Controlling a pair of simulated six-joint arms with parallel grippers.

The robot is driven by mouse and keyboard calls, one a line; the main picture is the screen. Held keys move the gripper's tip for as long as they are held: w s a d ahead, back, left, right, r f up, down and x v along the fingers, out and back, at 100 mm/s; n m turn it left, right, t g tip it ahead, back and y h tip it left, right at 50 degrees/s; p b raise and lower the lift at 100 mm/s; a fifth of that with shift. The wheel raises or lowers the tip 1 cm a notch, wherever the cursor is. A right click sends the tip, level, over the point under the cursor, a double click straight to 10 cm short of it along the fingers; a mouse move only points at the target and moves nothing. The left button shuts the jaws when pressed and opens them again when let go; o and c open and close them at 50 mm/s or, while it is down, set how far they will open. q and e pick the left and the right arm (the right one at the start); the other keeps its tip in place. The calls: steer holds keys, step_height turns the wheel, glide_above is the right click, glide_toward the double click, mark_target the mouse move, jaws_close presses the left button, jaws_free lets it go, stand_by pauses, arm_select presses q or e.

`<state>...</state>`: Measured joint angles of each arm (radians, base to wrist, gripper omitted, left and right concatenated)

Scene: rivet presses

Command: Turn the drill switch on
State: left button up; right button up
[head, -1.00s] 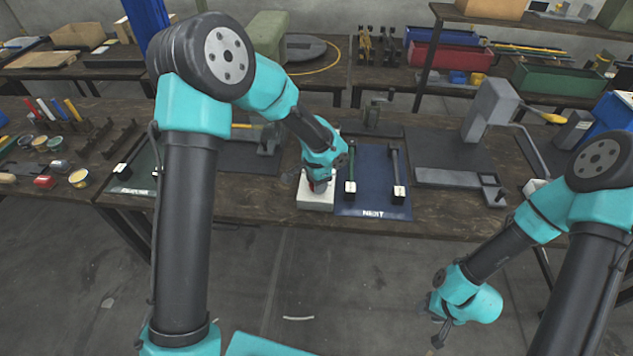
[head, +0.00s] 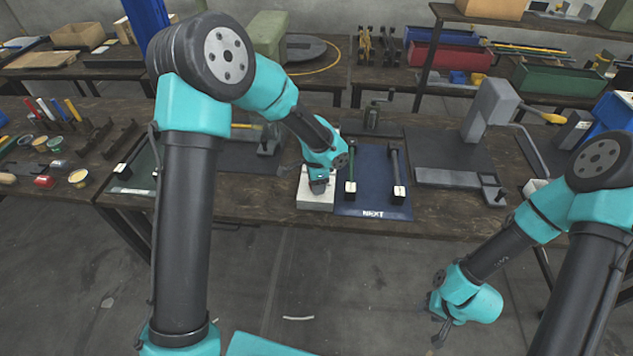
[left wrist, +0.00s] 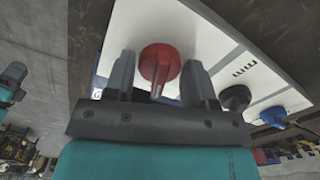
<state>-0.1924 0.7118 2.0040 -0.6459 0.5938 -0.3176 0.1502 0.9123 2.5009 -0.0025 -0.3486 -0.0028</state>
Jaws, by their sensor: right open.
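A white switch box (head: 314,206) lies on the bench near its front edge. In the left wrist view its white face (left wrist: 215,35) carries a round red knob (left wrist: 160,62) with a raised grip, a black knob (left wrist: 234,97) and a blue knob (left wrist: 273,115). My left gripper (head: 318,188) is over the box. In the left wrist view its two fingers (left wrist: 158,88) stand apart on either side of the red knob, with gaps beside the raised grip. In the head view the gripper hides the knobs. My right gripper (head: 437,337) is open and empty, low in front of the bench.
A blue mat (head: 373,205) with two upright-handled fixtures lies right of the box. A grey lever press (head: 490,110) stands further right. A dark green mat (head: 138,182) lies at left, and small tubs and tools lie at far left.

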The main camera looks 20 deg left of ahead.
arm_select(q)
steer(key=o, duration=0.3)
steer(key=shift+o, duration=0.2)
steer(key=shift+r, duration=0.1)
step_height(320, 180, up, 17)
stand_by(0.5)
stand_by(0.3)
